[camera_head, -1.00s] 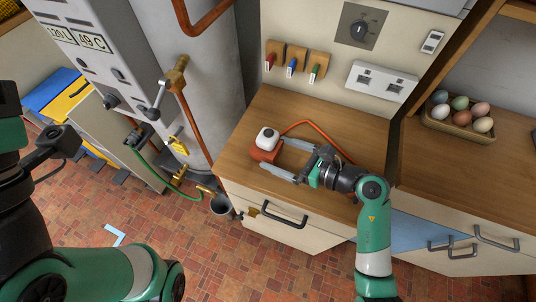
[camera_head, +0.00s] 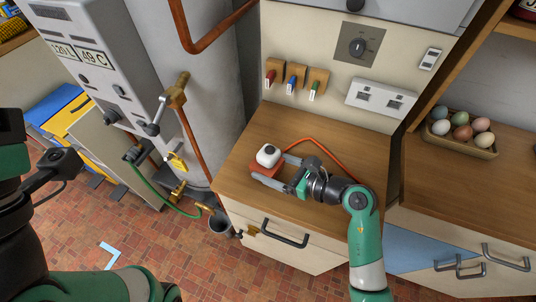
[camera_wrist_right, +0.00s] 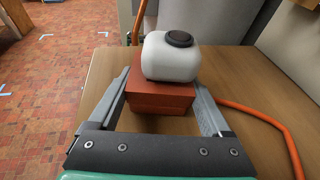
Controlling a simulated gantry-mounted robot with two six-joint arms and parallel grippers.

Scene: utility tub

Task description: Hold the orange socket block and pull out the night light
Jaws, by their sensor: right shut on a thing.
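The orange socket block (camera_head: 264,170) sits on the wooden counter near its left end. The white night light (camera_head: 268,155), with a dark round cap on it, sits on top of the block. In the right wrist view the night light (camera_wrist_right: 172,58) rests on the block (camera_wrist_right: 160,98). My right gripper (camera_head: 271,168) is shut on the block, one finger on each side and below the night light; its fingers also flank the block in the wrist view (camera_wrist_right: 162,94). My left arm shows at the left edge, but its fingers are out of view.
An orange cable (camera_head: 325,150) runs behind the block across the wooden counter (camera_head: 350,150). A basket of eggs (camera_head: 460,146) stands at the right. Coloured tags on hooks (camera_head: 292,80) and a white socket plate (camera_head: 381,97) are on the wall. A grey boiler stands left.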

